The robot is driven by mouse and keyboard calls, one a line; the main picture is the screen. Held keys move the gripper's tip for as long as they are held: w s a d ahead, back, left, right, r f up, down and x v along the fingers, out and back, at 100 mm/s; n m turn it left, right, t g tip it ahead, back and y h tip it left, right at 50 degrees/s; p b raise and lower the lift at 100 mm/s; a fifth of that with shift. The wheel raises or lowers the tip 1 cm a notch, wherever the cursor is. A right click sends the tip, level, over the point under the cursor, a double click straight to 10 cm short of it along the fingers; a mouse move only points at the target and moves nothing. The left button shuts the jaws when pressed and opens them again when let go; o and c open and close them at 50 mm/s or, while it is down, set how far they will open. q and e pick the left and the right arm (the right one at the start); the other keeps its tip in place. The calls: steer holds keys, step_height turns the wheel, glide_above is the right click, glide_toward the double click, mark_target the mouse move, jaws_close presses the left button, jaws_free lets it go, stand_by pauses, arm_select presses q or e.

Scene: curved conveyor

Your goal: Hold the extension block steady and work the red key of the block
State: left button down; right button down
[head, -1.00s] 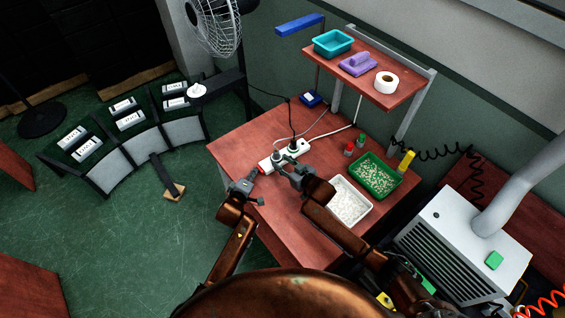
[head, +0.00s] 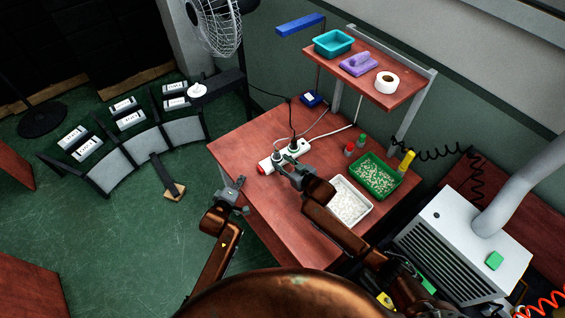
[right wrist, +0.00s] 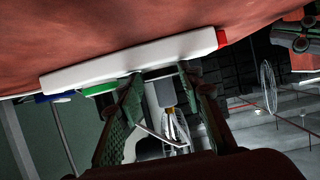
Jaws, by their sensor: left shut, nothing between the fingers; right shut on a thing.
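My right gripper (head: 291,166) is shut on the block from the near right side. In the right wrist view the block (right wrist: 110,70) lies across the fingertips, with a grey piece between the fingers and the red key (right wrist: 222,38) at the right end. My left gripper (head: 234,182) is shut and empty, left of the red key and apart from it.
A white tray (head: 370,208) and a green tray (head: 399,174) of small parts stand right of the block. Small red and green-capped bottles are behind them. Dark and pale cables run from the block towards the back. The front-left table surface is clear.

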steer(key=c, duration=1.2)
jaws_free()
steer(key=shift+c, duration=0.2)
steer(key=v, duration=1.2)
